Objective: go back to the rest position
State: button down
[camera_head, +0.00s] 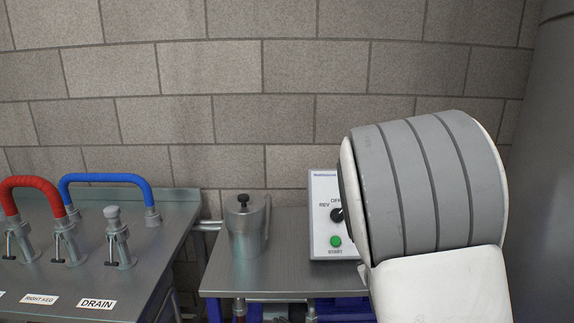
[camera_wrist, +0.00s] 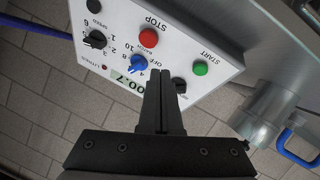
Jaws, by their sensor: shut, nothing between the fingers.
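My gripper (camera_wrist: 160,76) is shut and empty in the wrist view. Its fingers lie over the lower edge of a white control panel (camera_wrist: 203,31), near a black selector knob (camera_wrist: 179,86) and a blue knob (camera_wrist: 138,64). Whether the fingertips touch the panel, I cannot tell. In the head view the panel (camera_head: 322,196) stands on a metal table (camera_head: 226,278), its right part hidden behind my arm. The selector knob (camera_head: 337,215) marked OFF and REV and a green START button (camera_head: 335,240) show there. My gripper is hidden in the head view.
A metal canister (camera_head: 246,236) with a black-knobbed lid stands left of the panel. Further left, a steel bench (camera_head: 150,270) carries red (camera_head: 35,183) and blue (camera_head: 105,178) hoses on couplings. A brick wall (camera_head: 240,70) closes the back; a grey cylindrical surface (camera_head: 548,180) stands at right.

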jog(key=s+a+r+m+g+y, duration=0.1)
jog(key=s+a+r+g, duration=0.15)
jog(key=s, duration=0.75)
jog(key=s+a+r+m+g, duration=0.1)
jog(key=s+a+r+g, duration=0.2)
jog(key=s, duration=0.7)
jog(key=s+a+r+m+g+y, duration=0.1)
jog(key=s+r+m+g, duration=0.2)
jog(key=s, duration=0.7)
notch_tip(320, 180, up, 15)
jog(key=n+p, duration=0.1)
jog(key=p, duration=1.4)
jog(key=shift+s+r, duration=0.2)
jog(key=shift+s, duration=0.15)
dwell(2.5)
